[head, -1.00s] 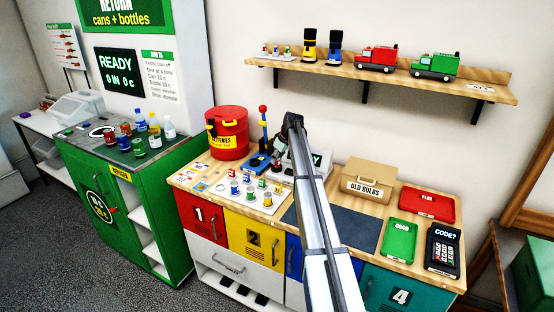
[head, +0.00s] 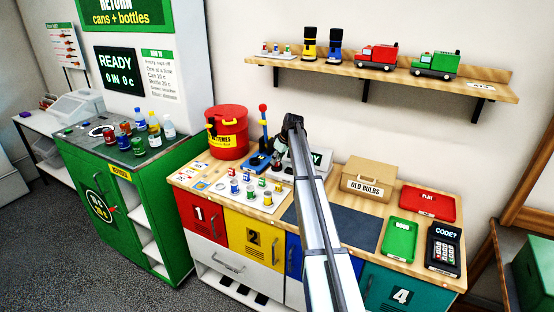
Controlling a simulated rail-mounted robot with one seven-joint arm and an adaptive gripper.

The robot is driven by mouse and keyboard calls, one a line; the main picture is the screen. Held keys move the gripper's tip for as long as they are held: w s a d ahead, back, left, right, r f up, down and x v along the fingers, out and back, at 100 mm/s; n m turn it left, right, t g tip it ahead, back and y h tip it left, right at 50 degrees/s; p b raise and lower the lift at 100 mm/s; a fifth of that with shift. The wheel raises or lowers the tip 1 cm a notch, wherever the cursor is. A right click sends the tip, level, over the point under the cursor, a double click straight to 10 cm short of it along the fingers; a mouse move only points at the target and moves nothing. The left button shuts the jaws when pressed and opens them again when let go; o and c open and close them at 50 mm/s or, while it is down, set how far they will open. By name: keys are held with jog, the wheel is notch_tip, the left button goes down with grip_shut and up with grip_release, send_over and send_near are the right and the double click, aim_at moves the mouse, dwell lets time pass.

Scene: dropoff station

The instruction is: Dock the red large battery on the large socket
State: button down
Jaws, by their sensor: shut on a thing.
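My gripper (head: 279,154) is small in the head view, behind the upper end of my arm, over the back of the workbench. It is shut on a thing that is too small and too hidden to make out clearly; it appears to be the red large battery. Just left of it stands a blue device (head: 258,161) with an upright post and a red knob. In front is a white tray (head: 262,205) with several small and larger batteries or cells standing in it. I cannot tell which part is the large socket.
A red batteries bin (head: 228,143) stands at the left back. A grey display is partly hidden behind my arm. A cardboard old bulbs box (head: 368,179), a red tray (head: 427,203), a green tray (head: 398,240) and a code keypad (head: 444,250) stand right. The dark mat (head: 355,226) is clear.

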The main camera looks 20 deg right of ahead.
jog(key=shift+f, duration=0.1)
jog(key=c, duration=1.1)
grip_release()
jog(key=p+v, duration=0.2)
jog(key=v, duration=0.9)
jog(key=shift+p, duration=0.4)
jog(key=shift+a, duration=0.1)
